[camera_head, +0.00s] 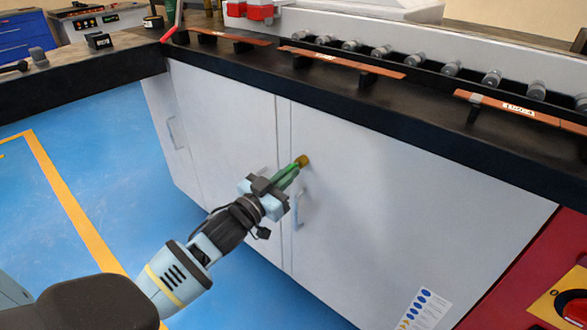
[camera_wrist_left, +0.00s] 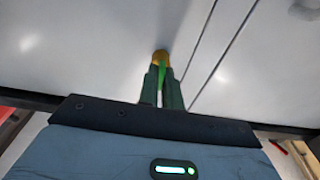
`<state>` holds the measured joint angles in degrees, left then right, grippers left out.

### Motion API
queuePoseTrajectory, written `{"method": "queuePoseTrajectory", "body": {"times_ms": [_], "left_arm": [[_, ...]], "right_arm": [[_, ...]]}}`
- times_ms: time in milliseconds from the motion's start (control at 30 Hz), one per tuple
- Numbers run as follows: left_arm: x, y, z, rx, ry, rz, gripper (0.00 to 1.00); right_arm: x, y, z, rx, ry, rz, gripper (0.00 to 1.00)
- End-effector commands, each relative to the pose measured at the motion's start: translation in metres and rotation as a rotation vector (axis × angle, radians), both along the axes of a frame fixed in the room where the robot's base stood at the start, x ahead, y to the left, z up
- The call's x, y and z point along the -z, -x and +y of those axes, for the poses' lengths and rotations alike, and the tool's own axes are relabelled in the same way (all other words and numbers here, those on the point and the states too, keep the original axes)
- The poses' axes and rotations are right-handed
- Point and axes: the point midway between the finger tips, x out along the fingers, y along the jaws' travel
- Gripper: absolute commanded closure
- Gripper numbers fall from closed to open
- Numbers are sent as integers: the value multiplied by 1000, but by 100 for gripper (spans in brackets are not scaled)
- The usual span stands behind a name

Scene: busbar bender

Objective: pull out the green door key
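The green door key (camera_wrist_left: 162,76) shows as a narrow bright green strip between the two dark green fingers of my left gripper (camera_wrist_left: 162,88) in the left wrist view. Its tip end meets a round brass lock (camera_wrist_left: 161,56) on the white cabinet door. In the head view my left gripper (camera_head: 288,175) points up and right at the brass lock (camera_head: 302,161), near the seam between two doors. The fingers look closed against the key's sides and hide most of it. My right gripper is not in view.
The white cabinet door (camera_head: 390,210) looks shut, with a bar handle (camera_head: 297,208) just below the lock. Above it a black worktop edge (camera_head: 400,125) carries copper bars (camera_head: 345,62). Blue floor (camera_head: 95,200) lies open at left; a red panel (camera_head: 535,265) stands at right.

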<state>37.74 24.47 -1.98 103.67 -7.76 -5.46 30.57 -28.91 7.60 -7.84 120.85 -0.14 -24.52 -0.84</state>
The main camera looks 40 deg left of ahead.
Motion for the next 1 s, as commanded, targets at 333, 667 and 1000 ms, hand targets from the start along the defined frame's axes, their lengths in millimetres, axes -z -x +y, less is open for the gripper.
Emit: {"method": "queuePoseTrajectory", "body": {"times_ms": [333,667,1000], "left_arm": [[-1,2,0,0,0,0,100],[-1,11,0,1,0,-1,100],[-1,19,2,0,0,-1,100]], "right_arm": [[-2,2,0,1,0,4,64],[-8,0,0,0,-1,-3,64],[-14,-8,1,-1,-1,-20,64]]}}
